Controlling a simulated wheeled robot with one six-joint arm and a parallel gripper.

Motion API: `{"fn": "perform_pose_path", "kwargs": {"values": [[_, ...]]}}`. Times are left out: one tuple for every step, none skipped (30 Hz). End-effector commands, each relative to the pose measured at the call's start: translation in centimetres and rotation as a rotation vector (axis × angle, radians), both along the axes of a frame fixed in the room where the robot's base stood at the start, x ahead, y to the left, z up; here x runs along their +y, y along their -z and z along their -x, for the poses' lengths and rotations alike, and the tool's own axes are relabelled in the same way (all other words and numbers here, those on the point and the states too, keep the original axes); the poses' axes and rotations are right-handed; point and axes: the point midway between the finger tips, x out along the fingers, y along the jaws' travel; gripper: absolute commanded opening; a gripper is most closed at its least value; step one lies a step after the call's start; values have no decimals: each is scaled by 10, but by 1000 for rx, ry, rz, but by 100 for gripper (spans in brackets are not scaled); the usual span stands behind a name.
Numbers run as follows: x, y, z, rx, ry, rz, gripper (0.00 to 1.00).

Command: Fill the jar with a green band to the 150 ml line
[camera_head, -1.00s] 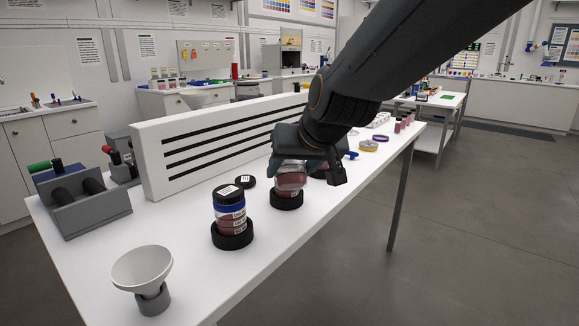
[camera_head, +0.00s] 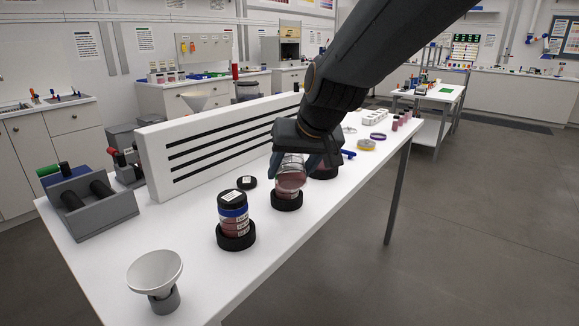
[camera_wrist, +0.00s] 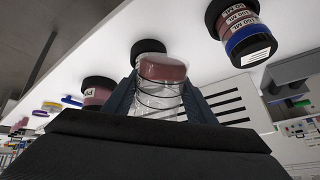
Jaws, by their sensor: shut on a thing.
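My gripper (camera_head: 307,160) is shut around a clear jar (camera_head: 290,177) with pinkish-red powder in its lower part. The jar is right above a black ring holder (camera_head: 287,199) and looks tilted or slightly raised from it. In the wrist view the jar (camera_wrist: 159,95) is between the fingers, its powder (camera_wrist: 163,69) at the far end, beside the black ring (camera_wrist: 148,48). No green band is visible on it. A dark-lidded jar with a blue band (camera_head: 233,214) stands in another black holder (camera_head: 236,240). A darker red jar (camera_head: 325,170) is partly hidden behind my gripper.
A white funnel (camera_head: 155,270) stands in a grey holder at the front left. A grey rack (camera_head: 97,216) stands at the left. Yellow and purple rings lie farther along the table.

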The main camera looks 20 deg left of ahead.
Motion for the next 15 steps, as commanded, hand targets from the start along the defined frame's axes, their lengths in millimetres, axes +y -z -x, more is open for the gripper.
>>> {"fn": "perform_pose_path", "kwargs": {"values": [[0,-2,0,6,1,2,28],[0,-2,0,11,1,4,28],[0,-3,0,16,0,6,28],[0,-3,0,20,1,8,28],[0,-3,0,24,0,10,28],[0,-4,0,30,1,12,28],[0,-4,0,33,1,13,28],[0,-4,0,38,0,16,28],[0,-4,0,44,0,18,28],[0,-5,0,48,1,19,28],[0,-5,0,52,0,21,28],[0,-5,0,57,1,23,28],[0,-6,0,61,1,24,28],[0,-6,0,64,0,26,28],[0,-7,-1,69,1,28,28]]}}
